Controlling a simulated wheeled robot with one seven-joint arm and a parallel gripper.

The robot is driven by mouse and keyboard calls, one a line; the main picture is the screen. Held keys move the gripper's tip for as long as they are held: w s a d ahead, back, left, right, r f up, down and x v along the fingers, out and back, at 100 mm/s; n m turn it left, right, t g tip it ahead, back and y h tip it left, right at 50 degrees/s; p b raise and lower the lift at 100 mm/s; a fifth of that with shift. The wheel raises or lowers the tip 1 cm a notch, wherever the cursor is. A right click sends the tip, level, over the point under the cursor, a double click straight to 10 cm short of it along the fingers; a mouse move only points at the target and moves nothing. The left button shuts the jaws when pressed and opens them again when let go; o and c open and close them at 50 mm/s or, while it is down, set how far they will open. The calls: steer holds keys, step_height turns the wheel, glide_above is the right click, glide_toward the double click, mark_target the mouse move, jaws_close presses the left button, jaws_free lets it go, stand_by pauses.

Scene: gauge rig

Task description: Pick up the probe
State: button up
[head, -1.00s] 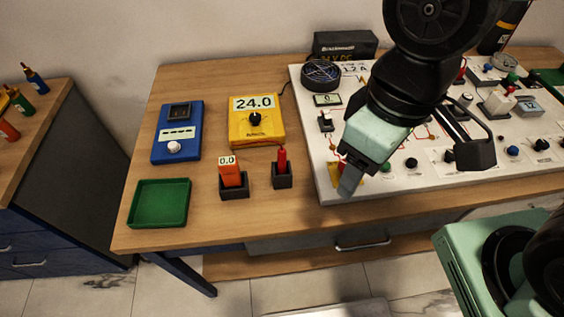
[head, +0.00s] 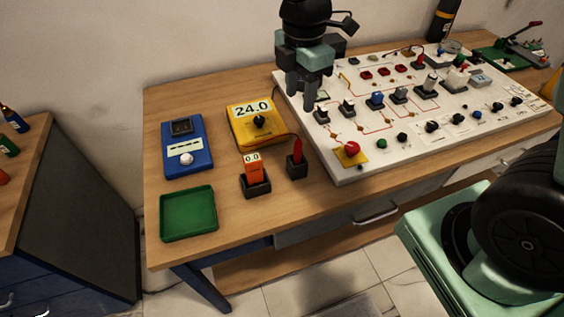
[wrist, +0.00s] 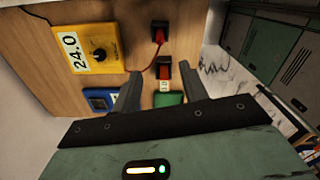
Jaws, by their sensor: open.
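The probe, a slim red piece (head: 297,152), stands upright in a small black holder (head: 297,168) on the wooden table. A thin red lead runs from it to the yellow meter (head: 247,137), which reads 24.0. The probe also shows in the wrist view (wrist: 159,37), beyond my fingertips. My gripper (head: 300,100) is open with nothing between its fingers. In the head view it hangs over the left end of the white panel, farther back than the probe and clear of it. Both fingers also show in the wrist view (wrist: 160,76).
An orange device (head: 252,168) showing 0.0 stands in its own black holder just left of the probe. A green tray (head: 188,230) and a blue meter (head: 200,160) lie farther left. The white panel (head: 345,173), with switches and a red knob, is on the right.

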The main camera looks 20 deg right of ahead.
steer(key=p, duration=0.2)
glide_toward(298, 151)
steer(key=f, duration=0.2)
steer(key=w+f, duration=0.1)
steer(key=f, duration=0.2)
steer(key=shift+w+f, duration=0.1)
steer(key=shift+f, duration=0.2)
steer(key=shift+d+f+p, duration=0.15)
steer(key=shift+f+p, duration=1.1)
steer(key=shift+f, duration=1.45)
jaws_close()
